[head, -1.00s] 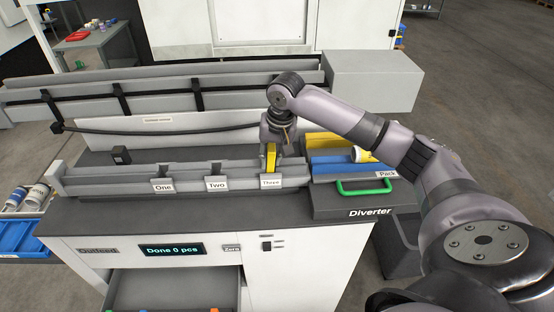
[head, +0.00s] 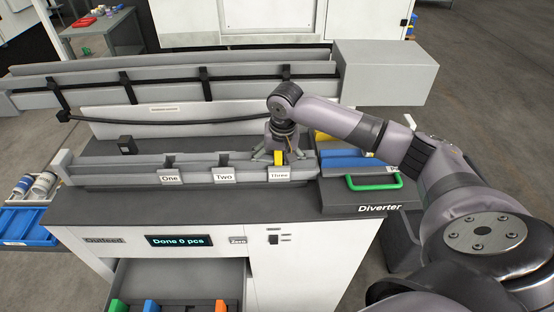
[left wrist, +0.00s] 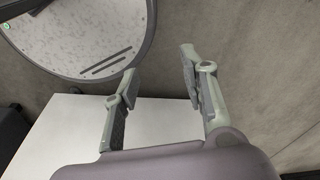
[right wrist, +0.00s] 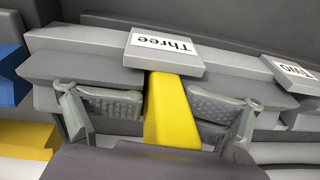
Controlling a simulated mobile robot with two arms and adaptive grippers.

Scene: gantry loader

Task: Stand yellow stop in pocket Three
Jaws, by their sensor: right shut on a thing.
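The yellow stop (head: 278,157) stands upright at the rail behind the label plate of pocket Three (head: 279,176). It also shows in the right wrist view (right wrist: 170,108), between the finger pads, with its end against the plate marked Three (right wrist: 163,50). My right gripper (head: 278,158) is shut on the stop from both sides. The stop's lower end is hidden, so I cannot tell how deep it sits in the pocket. My left gripper (left wrist: 160,75) is open and empty, above the floor and a white surface.
Pockets One (head: 169,178) and Two (head: 224,177) lie to the left on the same rail. The diverter (head: 375,205) with its green handle (head: 374,183) is to the right. A small black block (head: 127,145) stands behind the rail. An open drawer (head: 180,285) is below.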

